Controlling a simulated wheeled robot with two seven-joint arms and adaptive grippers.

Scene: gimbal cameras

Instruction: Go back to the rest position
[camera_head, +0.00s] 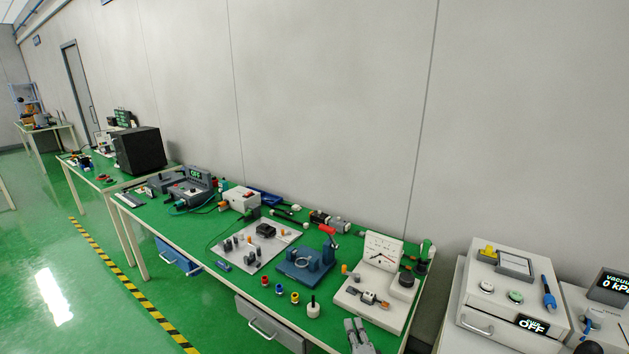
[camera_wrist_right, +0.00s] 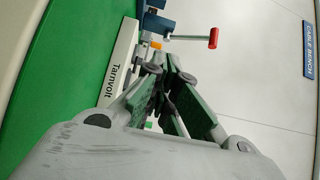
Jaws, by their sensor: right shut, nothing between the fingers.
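My right gripper (camera_head: 358,332) shows at the bottom of the head view, in front of the white board with the dial meter (camera_head: 381,257). Its fingers are together and hold nothing. In the right wrist view the gripper (camera_wrist_right: 172,82) fills the lower middle, with its green-padded fingers closed near the edge of a white board marked "Tarnvolt" (camera_wrist_right: 120,62). The exact gap between gripper and board cannot be told. My left gripper is not in view.
A green-topped bench (camera_head: 215,262) carries a grey component plate (camera_head: 250,252), a blue fixture with a red handle (camera_head: 305,262) and several small coloured parts. A grey drawer (camera_head: 268,328) stands open below. A white unit reading "OFF" (camera_head: 510,300) stands at the right. Floor at left is clear.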

